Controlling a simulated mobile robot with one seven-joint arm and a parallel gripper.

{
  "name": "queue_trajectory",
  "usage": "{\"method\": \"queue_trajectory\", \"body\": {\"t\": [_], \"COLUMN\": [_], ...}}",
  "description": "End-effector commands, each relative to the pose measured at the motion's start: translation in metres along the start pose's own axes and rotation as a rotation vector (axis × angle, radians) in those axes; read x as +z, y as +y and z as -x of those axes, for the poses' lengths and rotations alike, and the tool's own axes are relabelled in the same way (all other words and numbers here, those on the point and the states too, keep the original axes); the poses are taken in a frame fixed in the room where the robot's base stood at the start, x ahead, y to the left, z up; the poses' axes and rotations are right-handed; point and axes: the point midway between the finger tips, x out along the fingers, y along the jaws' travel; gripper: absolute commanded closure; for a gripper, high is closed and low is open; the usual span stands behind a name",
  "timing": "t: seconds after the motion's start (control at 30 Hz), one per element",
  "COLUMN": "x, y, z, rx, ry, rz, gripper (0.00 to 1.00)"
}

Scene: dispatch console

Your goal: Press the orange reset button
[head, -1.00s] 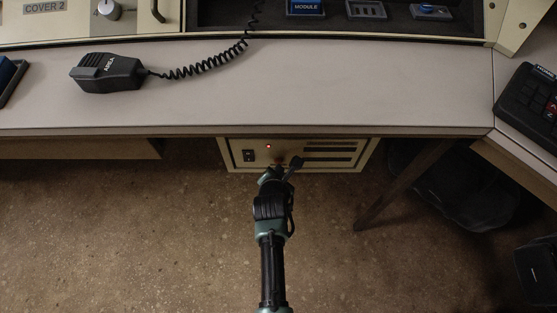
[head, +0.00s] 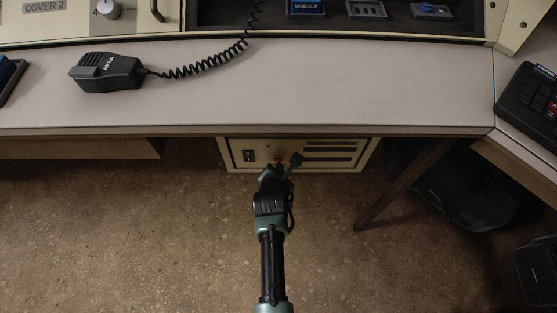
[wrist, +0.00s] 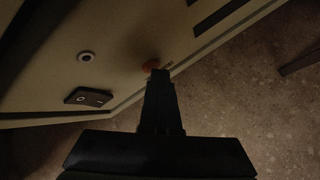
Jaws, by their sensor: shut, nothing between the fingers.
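My gripper is shut and holds nothing. In the head view my gripper (head: 277,168) reaches the front of the unit (head: 232,144) under the desk, and hides most of the button there. A small round lamp (wrist: 86,57) on the panel is unlit.
A black rocker switch (wrist: 89,97) sits near the lamp, and dark vent slots (head: 328,149) are to the right. The desk top (head: 300,100) overhangs the unit. A desk leg (head: 400,185) and a dark bag (head: 465,190) stand to the right. The floor in front is clear.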

Motion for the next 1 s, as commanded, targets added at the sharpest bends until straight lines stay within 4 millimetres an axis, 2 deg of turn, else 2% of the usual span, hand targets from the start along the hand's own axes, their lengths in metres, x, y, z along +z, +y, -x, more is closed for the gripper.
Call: {"method": "queue_trajectory", "body": {"t": [0.4, 0.73, 1.0], "x": [-0.006, -0.008, -0.018], "y": [-0.007, -0.008, -0.019], "z": [0.013, 0.013, 0.031], "rx": [0.001, 0.001, 0.000], "ry": [-0.002, -0.001, 0.001], "rz": [0.000, 0.000, 0.000], "gripper": [1.00, 1.00, 1.00]}}
